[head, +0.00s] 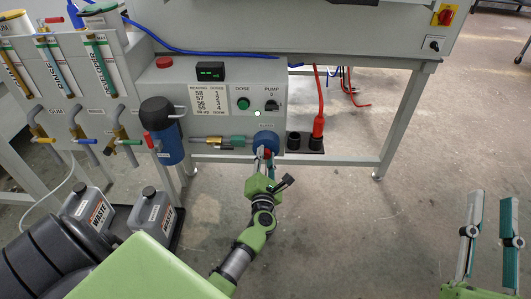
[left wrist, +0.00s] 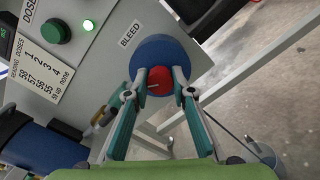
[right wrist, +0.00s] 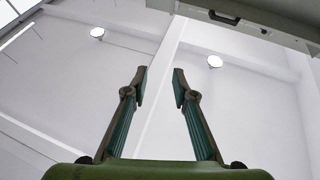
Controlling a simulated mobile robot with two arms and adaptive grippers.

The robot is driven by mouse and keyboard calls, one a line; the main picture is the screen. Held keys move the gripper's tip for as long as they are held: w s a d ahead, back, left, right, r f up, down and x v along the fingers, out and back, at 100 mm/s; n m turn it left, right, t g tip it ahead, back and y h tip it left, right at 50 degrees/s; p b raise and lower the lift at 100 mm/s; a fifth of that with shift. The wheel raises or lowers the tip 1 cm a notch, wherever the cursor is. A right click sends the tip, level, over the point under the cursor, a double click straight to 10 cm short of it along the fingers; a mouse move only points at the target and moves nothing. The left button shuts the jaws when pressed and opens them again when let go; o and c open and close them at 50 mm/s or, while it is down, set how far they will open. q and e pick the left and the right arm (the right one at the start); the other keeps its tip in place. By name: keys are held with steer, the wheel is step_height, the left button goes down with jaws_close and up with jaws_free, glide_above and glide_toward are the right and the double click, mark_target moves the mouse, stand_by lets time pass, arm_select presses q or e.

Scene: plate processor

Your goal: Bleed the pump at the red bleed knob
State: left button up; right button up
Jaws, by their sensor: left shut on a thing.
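The red bleed knob (left wrist: 160,80) sits on the front of the blue round pump head (left wrist: 152,54), beside the BLEED label in the left wrist view. The pump head (head: 266,140) shows at the lower right of the grey control panel in the head view. My left gripper (left wrist: 159,92) is shut on the red knob, with one finger on each side; in the head view the fingers partly hide the knob. My right gripper (right wrist: 160,72) is open and empty, pointing up at the ceiling and walls. It also shows in the head view (head: 492,200), far right.
A red-topped probe (head: 318,125) stands in a black holder right of the pump. Waste cans (head: 90,212) stand lower left.

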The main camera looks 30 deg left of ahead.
arm_select(q)
steer(key=m+p, duration=0.1)
steer(key=m, duration=0.2)
steer(key=shift+r+p, duration=0.1)
steer(key=shift+p, duration=0.2)
steer(key=m+p, duration=0.1)
steer(key=m, duration=0.1)
steer(key=shift+m+p, duration=0.3)
arm_select(e)
step_height(320, 180, down, 16)
steer(key=d+g+h, duration=0.2)
steer(key=g+h, duration=0.1)
steer(key=g, duration=0.6)
arm_select(q)
steer(key=m+p, duration=0.1)
steer(key=m, duration=0.1)
steer(key=shift+m, duration=0.3)
steer(key=m+p, duration=0.1)
steer(key=m, duration=0.1)
steer(key=shift+m+p, duration=0.3)
steer(key=shift+m, duration=0.1)
steer(key=shift+f, duration=0.2)
arm_select(e)
steer(key=s+d+f+m+g+h, duration=0.1)
steer(key=s+d+f+g, duration=0.4)
steer(key=s+f, duration=0.6)
steer(key=shift+s+f+g+h, duration=0.3)
steer(key=shift+s+g+h, duration=0.35)
steer(key=shift+g, duration=0.75)
